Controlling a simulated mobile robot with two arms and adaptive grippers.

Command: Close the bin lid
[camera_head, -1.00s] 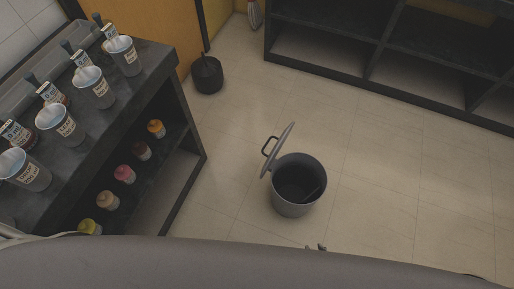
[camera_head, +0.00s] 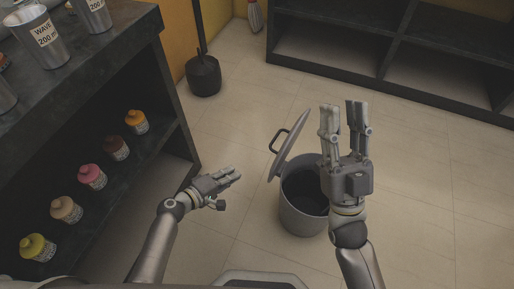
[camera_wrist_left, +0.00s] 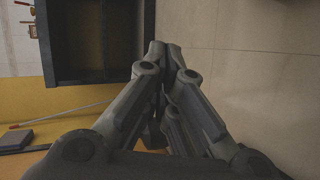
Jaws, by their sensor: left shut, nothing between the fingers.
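The grey metal bin (camera_head: 302,221) stands on the tiled floor in the head view, its dark inside visible from above. Its lid (camera_head: 293,146) is raised and tilted up at the left rim, with a dark handle (camera_head: 277,141) on its outer left face. My left gripper (camera_head: 238,175) is shut and empty, left of the bin and apart from it. Its fingers meet in the left wrist view (camera_wrist_left: 164,52); neither bin nor lid shows there. My right gripper (camera_head: 343,105) is open and empty, fingers pointing up the picture. It hides the bin's right side.
A dark shelf unit (camera_head: 120,62) with metal cups on top and several coloured bottles inside stands at left. A black bucket-like container (camera_head: 203,78) stands behind. Low dark shelving (camera_head: 372,75) lines the back right. Floor right of the bin is clear.

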